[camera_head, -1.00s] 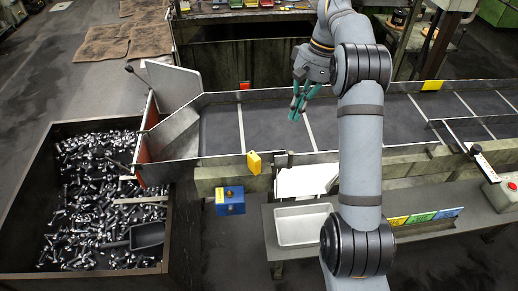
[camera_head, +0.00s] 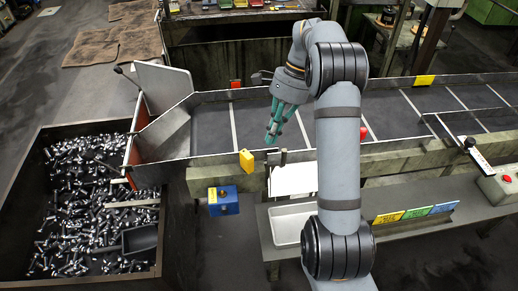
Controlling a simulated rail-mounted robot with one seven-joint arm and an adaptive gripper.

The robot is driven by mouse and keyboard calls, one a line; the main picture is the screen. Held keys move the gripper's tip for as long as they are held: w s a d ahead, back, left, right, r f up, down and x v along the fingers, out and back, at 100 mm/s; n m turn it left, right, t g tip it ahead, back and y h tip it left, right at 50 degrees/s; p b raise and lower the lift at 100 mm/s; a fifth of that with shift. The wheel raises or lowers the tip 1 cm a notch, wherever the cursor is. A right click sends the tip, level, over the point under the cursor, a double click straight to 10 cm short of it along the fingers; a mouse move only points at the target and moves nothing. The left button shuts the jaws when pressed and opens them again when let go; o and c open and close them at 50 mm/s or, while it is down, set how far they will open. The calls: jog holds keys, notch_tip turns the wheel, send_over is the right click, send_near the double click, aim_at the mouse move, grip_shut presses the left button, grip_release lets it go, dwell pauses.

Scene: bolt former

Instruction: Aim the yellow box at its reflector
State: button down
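A small yellow box (camera_head: 246,160) stands on the near rail of the conveyor, left of centre, seemingly turned at an angle to the rail. A red piece (camera_head: 236,84), possibly its reflector, sits on the far rail across the belt. Another yellow box (camera_head: 424,80) is on the far rail at right, with a second red piece (camera_head: 363,132) on the near side, partly hidden by my arm. My gripper (camera_head: 271,138) points down above the belt near the near rail, right of the nearer yellow box and apart from it. Its green fingers look close together and hold nothing visible.
A dark bracket (camera_head: 278,158) stands on the near rail, right of the nearer yellow box. A blue box (camera_head: 223,200) is below the rail. A bin of bolts (camera_head: 174,235) is at left, and a grey tray (camera_head: 287,228) is below. My arm crosses the belt.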

aim_at(247, 162)
jog(key=shift+x, duration=1)
jog(key=shift+s+a+r+p, duration=0.1)
jog(key=shift+s+a+p, duration=0.2)
jog(key=shift+s+a, duration=0.45)
jog(key=shift+s+a+p, duration=0.3)
jog(key=shift+s+a, duration=0.2)
jog(key=shift+a, duration=0.3)
jog(key=shift+d+b, duration=0.1)
jog(key=shift+b, duration=0.25)
